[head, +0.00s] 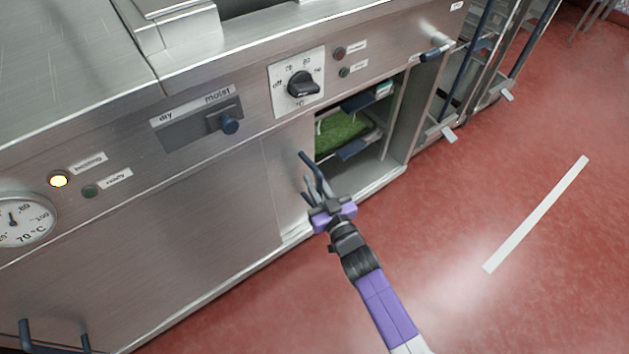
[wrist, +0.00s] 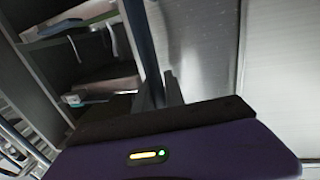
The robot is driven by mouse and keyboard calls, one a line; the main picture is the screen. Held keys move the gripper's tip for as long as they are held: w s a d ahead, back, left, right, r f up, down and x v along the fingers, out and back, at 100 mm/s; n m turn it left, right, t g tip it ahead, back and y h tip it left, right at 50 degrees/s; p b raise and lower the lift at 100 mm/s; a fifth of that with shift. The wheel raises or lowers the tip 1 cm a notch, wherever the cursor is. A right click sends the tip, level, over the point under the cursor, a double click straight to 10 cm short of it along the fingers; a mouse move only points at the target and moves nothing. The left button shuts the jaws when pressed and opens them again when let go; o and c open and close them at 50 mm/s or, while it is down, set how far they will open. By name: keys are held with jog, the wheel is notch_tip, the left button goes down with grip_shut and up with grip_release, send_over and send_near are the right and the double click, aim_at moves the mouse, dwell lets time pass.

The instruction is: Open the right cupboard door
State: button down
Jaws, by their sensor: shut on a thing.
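The right cupboard door (head: 288,185) is a bare steel panel, and it shows pale grey in the wrist view (wrist: 200,50). It stands open, with shelves visible to the right of it in the head view. Its dark blue bar handle (head: 313,172) is near the door's right edge. The handle runs upright in the wrist view (wrist: 143,45). My gripper (head: 320,198) is shut on the lower part of this handle.
Inside the cupboard (head: 393,150), a green item (head: 342,132) lies on a shelf. A rack (head: 478,60) stands farther right. Red floor (head: 440,215) is clear in front.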

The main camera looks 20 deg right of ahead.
jog(key=shift+s+a, duration=0.1)
jog(key=shift+a, duration=0.2)
jog(key=c, duration=1.4)
grip_release()
jog(key=shift+s, duration=0.1)
jog(key=s+d+p, duration=0.1)
jog(key=s+p, duration=0.1)
jog(key=s, duration=0.5)
jog(key=shift+s+p, duration=0.3)
jog(key=shift+p, duration=0.05)
